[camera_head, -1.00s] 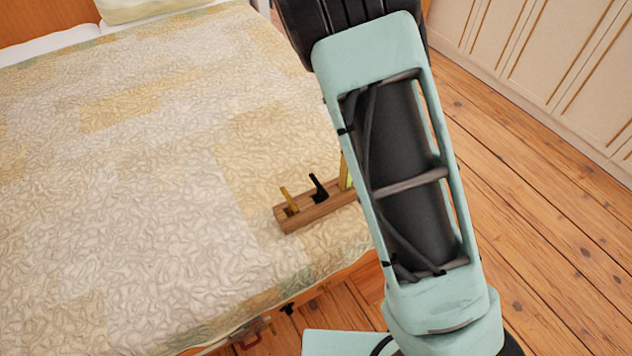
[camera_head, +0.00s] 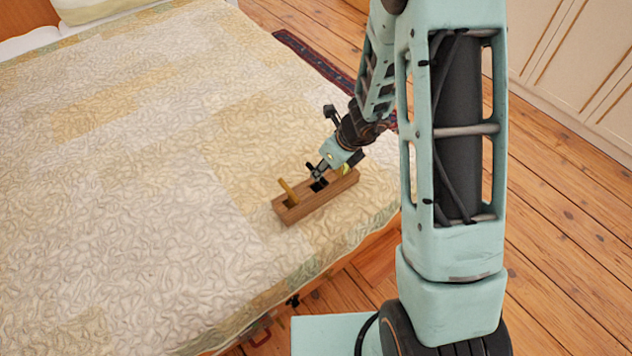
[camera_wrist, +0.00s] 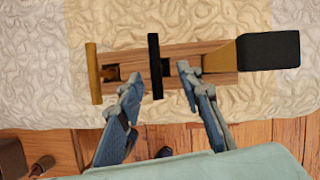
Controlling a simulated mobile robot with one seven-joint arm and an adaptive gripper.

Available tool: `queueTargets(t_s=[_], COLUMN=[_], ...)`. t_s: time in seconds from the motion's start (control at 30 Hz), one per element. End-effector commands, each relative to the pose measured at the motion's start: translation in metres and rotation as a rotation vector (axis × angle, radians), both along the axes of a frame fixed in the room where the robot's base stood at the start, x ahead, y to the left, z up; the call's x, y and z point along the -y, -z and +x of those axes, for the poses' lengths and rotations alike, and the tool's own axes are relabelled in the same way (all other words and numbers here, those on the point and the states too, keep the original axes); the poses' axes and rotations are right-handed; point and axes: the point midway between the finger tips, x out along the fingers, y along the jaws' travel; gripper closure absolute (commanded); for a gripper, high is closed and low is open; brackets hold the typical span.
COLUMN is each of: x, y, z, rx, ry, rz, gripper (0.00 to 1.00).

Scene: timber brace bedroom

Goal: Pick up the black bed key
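The black bed key (camera_wrist: 154,66) stands upright in the middle of a wooden block (camera_wrist: 207,60). The block (camera_head: 328,202) lies on the bed near its edge. In the wrist view, my gripper (camera_wrist: 158,84) is open, with one finger on each side of the black key. I see gaps between the key and both fingers, so it does not look gripped. In the head view, my gripper (camera_head: 317,174) is at the block and hides much of the key. A brass-coloured key (camera_wrist: 94,73) stands in the block left of the black one.
At the block's right end is a yellow piece with a black head (camera_wrist: 268,50), close to my right finger. The patterned quilt (camera_head: 130,190) around the block is clear. The bed edge drops to a wooden floor (camera_head: 560,240). A dark rug (camera_head: 312,55) lies beyond.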

Motion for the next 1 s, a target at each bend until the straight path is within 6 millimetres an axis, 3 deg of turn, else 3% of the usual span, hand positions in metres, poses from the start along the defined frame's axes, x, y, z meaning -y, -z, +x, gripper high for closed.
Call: queueTargets(t_s=[0.5, 0.8, 1.0], x=[-0.019, -0.02, -0.02], y=[0.056, 0.058, 0.058], z=[0.013, 0.014, 0.014], rx=[0.0, 0.0, 0.0], ry=[0.0, -0.001, -0.001], rz=[-0.001, -0.002, -0.002], gripper=[0.67, 0.67, 0.89])
